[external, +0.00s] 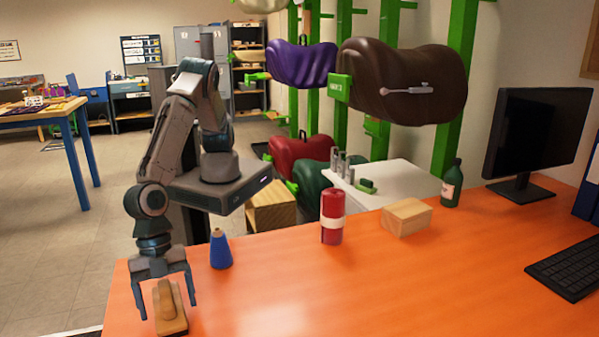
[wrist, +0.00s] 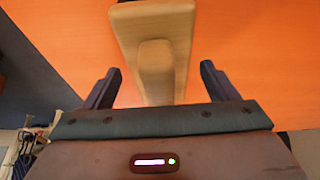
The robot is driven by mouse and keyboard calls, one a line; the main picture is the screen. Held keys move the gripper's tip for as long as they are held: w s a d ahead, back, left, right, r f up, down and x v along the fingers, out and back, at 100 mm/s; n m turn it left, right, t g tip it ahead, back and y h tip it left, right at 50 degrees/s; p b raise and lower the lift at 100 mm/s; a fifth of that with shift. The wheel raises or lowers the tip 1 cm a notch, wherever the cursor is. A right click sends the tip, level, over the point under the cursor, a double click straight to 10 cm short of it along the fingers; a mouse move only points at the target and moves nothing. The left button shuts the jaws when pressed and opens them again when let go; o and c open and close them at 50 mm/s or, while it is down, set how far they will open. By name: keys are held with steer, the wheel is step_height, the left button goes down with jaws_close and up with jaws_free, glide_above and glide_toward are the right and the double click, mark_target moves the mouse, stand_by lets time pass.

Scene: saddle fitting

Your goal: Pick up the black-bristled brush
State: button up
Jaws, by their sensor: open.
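A wooden brush with a raised handle block (external: 170,307) lies on the orange table near its front left corner. In the wrist view the brush (wrist: 157,50) runs away from me, its handle between the fingers. Its bristles are hidden beneath it, so I cannot tell their colour. My gripper (external: 166,300) is open and points down, with one finger on each side of the brush. In the wrist view my gripper (wrist: 160,85) shows both fingers apart from the handle.
On the orange table (external: 280,290) a blue cone-shaped bottle (external: 220,249) stands just right of my arm. Further right are a red cylinder (external: 332,217), a wooden block (external: 407,217), a dark green bottle (external: 452,184), a monitor (external: 533,135) and a keyboard (external: 572,267). The table's front middle is clear.

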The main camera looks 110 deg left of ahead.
steer(key=shift+w+f, duration=0.1)
steer(key=shift+f, duration=0.2)
steer(key=shift+c, duration=0.3)
steer(key=c, duration=1.1)
steer(key=shift+r, duration=0.1)
